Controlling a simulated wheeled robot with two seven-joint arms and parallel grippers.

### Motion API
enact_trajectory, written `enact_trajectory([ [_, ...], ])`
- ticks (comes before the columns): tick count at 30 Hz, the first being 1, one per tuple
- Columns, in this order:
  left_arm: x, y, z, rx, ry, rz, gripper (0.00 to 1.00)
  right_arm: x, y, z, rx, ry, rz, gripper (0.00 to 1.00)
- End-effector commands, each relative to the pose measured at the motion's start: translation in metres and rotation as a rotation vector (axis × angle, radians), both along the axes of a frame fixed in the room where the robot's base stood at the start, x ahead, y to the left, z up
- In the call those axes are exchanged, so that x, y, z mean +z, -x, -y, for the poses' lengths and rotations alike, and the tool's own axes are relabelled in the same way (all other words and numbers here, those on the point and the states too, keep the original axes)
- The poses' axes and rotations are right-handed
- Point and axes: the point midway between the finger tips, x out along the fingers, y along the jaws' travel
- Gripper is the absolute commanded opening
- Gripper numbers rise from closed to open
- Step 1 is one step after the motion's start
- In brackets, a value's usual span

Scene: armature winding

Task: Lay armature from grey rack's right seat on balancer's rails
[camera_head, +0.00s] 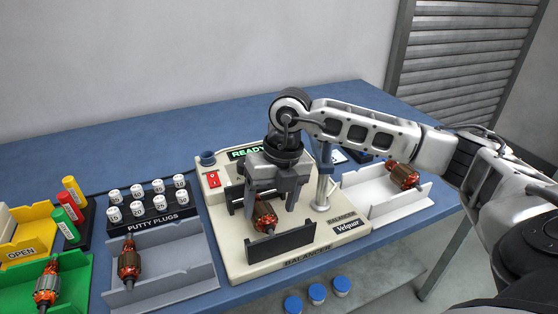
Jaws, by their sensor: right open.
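The balancer (225,262) is a cream machine with a lit READY display and black upright rails (282,243). A copper-and-dark armature (265,219) is at the rails, its shaft running front to back. My right gripper (264,204) is open just above it, pointing down, with a finger on each side; it hides part of the armature and the rear rail. Contact with the fingers cannot be told. The grey rack (190,268) is left of the balancer. Its right seat is empty, and another armature (129,260) lies in its left seat. My left gripper is not in view.
A black putty plugs stand (150,220) with white plugs is behind the grey rack. A green tray (77,294) with an armature and a yellow OPEN bin (22,245) are at left. A white tray (372,207) with an armature is at right. A post (322,185) rises beside the gripper.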

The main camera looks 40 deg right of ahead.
Motion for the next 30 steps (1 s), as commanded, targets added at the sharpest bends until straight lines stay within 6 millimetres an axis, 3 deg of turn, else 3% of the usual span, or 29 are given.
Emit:
enact_trajectory([
  [15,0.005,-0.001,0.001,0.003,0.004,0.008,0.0,0.119,0.005,0.022,0.0,-0.001,0.007,0.7],
  [21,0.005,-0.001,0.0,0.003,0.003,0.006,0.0,0.141,0.006,0.027,0.0,-0.002,0.004,0.7],
  [30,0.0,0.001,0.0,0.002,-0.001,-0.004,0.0,0.146,0.007,0.028,0.001,-0.001,0.003,0.7],
])
